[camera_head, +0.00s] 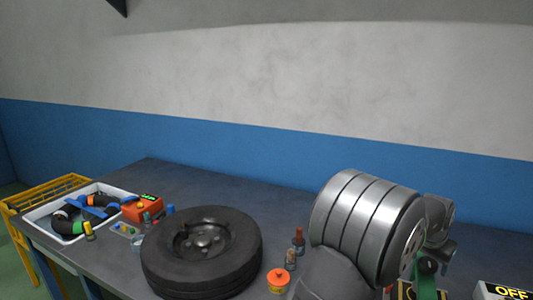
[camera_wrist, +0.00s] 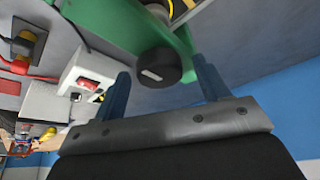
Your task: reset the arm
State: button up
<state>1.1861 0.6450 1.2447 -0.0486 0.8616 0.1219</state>
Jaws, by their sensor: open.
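My gripper (camera_wrist: 160,66) shows in the wrist view as two blue fingers on a grey bar. The fingers are apart, with nothing clearly held between them. A green part with a black round knob (camera_wrist: 160,68) shows beyond and between the fingertips; I cannot tell whether they touch it.
A black tyre (camera_head: 170,262) lies on the grey table (camera_head: 150,175). An OFF box (camera_head: 505,292) stands right. A white box with a red switch (camera_wrist: 90,82) is left of my fingers.

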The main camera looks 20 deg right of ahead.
jog(key=shift+w+m+g, duration=0.1)
jog(key=shift+m+g, duration=0.4)
jog(key=shift+m, duration=0.8)
